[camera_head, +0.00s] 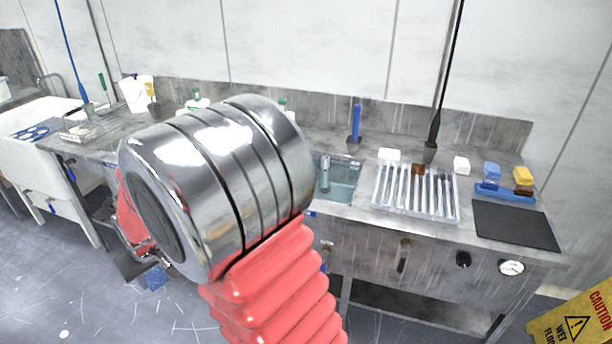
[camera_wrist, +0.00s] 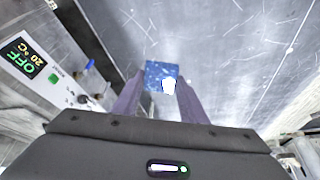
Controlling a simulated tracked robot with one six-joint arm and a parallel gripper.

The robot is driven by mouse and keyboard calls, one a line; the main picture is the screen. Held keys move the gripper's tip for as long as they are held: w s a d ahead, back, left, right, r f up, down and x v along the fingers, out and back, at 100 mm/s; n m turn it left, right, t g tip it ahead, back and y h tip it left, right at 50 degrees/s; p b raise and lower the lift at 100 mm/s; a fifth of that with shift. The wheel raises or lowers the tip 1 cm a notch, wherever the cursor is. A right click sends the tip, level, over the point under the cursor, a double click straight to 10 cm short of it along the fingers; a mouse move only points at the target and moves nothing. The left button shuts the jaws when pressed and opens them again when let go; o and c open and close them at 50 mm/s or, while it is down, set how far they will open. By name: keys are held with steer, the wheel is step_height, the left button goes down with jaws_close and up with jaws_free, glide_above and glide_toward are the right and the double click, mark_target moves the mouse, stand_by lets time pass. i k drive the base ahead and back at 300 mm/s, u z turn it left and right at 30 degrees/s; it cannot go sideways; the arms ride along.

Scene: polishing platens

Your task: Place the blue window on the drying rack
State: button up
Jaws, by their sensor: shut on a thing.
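The blue window (camera_wrist: 162,74) is a small square speckled blue piece with a bright white glare spot. In the wrist view it sits between the two fingertips of my gripper (camera_wrist: 163,84), which is shut on it. In the head view the blue window (camera_head: 155,279) shows low at the left, under my gripper (camera_head: 148,268), over the floor in front of the counter. My arm hides part of the gripper there. The drying rack (camera_head: 413,192), a pale slatted tray, lies on the counter at right, well apart from the gripper, with a small brown piece at its back edge.
A sink basin (camera_head: 345,188) is left of the rack and a black mat (camera_head: 512,224) right of it. Sponges (camera_head: 522,175) and a blue holder (camera_head: 503,190) stand behind the mat. A yellow caution sign (camera_head: 578,318) is at lower right. A white sink (camera_head: 35,155) is far left.

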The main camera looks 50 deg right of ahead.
mark_target(416, 198)
steer(key=u, duration=0.85)
steer(key=i, duration=0.15)
steer(key=z, duration=2.75)
steer(key=i, duration=1)
steer(key=u, duration=0.2)
steer(key=k, duration=0.6)
